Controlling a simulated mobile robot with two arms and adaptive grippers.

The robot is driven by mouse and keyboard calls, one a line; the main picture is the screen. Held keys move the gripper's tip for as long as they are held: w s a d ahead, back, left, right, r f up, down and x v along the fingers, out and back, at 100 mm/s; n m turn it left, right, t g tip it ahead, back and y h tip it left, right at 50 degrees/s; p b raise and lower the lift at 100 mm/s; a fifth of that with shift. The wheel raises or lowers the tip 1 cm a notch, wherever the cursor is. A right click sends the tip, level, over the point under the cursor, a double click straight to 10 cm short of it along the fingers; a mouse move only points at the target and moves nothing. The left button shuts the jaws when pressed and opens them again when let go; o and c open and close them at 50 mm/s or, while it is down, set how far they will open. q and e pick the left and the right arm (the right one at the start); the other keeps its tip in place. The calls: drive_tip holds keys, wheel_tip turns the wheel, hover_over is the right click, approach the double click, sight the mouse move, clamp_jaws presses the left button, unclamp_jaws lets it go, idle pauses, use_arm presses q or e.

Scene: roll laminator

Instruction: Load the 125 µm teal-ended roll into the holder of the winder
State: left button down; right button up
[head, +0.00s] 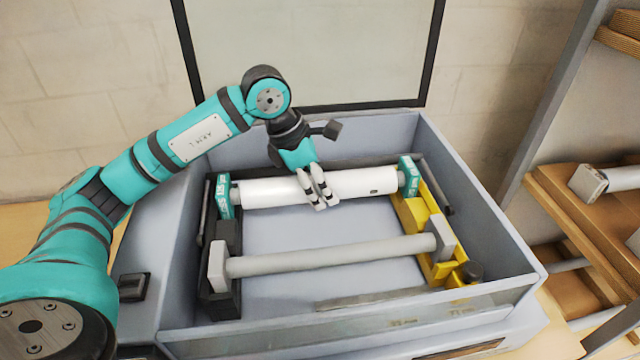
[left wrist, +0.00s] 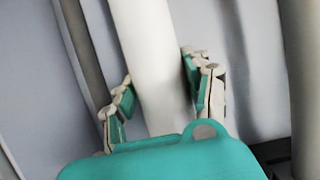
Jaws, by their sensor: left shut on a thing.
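The white roll (head: 266,192) has a teal end block at each end, the left one (head: 225,197) and the right one (head: 408,176). It lies across the back of the winder, its left end by the black holder (head: 222,296) and its right end by the yellow holder (head: 414,213). Whether the ends are fully seated cannot be told. My left gripper (head: 322,195) is shut on the roll near its middle. In the left wrist view the fingers lie along both sides of the white roll (left wrist: 148,60). My right gripper is out of view.
A grey roll with grey ends (head: 330,256) lies across the front of the same holders. Grey-blue machine walls (head: 475,195) surround the bay, with a clear front panel. Wooden shelves at the right hold another pale roll (head: 622,178). A dark-framed panel (head: 310,50) stands behind.

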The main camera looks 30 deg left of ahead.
use_arm(q)
drive_tip(key=c, duration=0.6)
unclamp_jaws()
drive_tip(key=shift+o, duration=0.2)
drive_tip(key=shift+r+p, duration=0.3)
drive_tip(key=shift+p, duration=0.1)
drive_tip(key=shift+r+p, duration=0.55)
drive_tip(key=b+v, duration=0.2)
drive_tip(key=v, duration=0.9)
drive_tip(key=shift+s+a+r+b, duration=0.15)
drive_tip(key=shift+s+r+b, duration=0.05)
drive_tip(key=shift+b, duration=0.1)
